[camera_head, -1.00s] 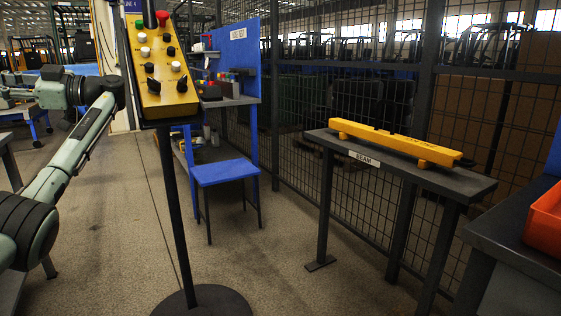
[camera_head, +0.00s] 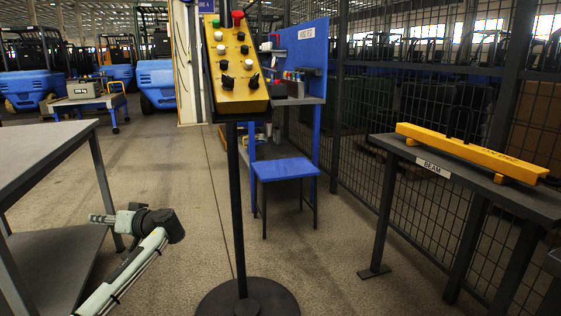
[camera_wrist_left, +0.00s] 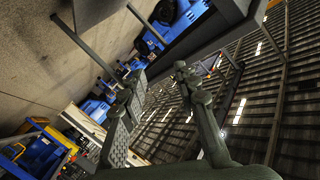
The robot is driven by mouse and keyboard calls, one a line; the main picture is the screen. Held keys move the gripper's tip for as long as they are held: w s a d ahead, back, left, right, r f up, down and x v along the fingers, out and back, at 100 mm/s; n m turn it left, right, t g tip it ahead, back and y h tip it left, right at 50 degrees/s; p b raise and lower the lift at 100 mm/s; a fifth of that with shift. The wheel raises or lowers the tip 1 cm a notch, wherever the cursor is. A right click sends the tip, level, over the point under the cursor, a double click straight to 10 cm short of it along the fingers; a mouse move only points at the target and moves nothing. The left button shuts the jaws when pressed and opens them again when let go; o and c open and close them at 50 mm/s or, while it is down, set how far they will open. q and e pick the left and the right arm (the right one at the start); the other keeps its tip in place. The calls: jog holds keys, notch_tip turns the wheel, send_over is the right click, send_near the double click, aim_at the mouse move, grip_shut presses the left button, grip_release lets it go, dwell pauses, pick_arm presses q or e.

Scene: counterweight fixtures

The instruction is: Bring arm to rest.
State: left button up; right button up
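My left arm comes in at the lower left of the head view, low between the grey table and the pedestal. Its outer end, my left gripper (camera_head: 97,218), points left near the table's leg and looks small there. In the left wrist view the two fingers stand apart with nothing between them, so the left gripper (camera_wrist_left: 160,76) is open and empty. That view is tilted. My right arm and gripper are not in view.
A grey table (camera_head: 40,150) stands close on the left. A yellow button panel (camera_head: 237,92) stands on a black pedestal (camera_head: 240,210) in front. A yellow beam (camera_head: 470,152) lies on a grey stand (camera_head: 500,194) at right. Floor (camera_head: 165,165) behind the arm is clear.

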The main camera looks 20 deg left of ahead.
pick_arm(q)
jog(key=s+d+f+m+t+h, duration=0.2)
jog(key=s+d+f+m+h, duration=0.2)
jog(key=s+d+f+m, duration=0.5)
jog(key=s+d+f+m+t+h, duration=0.1)
jog(key=s+d+f+m+h, duration=0.25)
jog(key=s+d+f, duration=0.75)
jog(key=s+d+f+h, duration=0.3)
jog(key=d+f, duration=0.3)
jog(key=d, duration=0.1)
jog(key=s+d+f+g+h+p, duration=0.1)
jog(key=s+d+f+h, duration=0.2)
jog(key=d+f, duration=0.3)
jog(key=shift+d+h, duration=0.45)
jog(key=shift+d, duration=0.85)
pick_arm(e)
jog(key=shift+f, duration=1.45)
pick_arm(q)
jog(key=shift+f+n, duration=0.1)
jog(key=shift+n, duration=0.15)
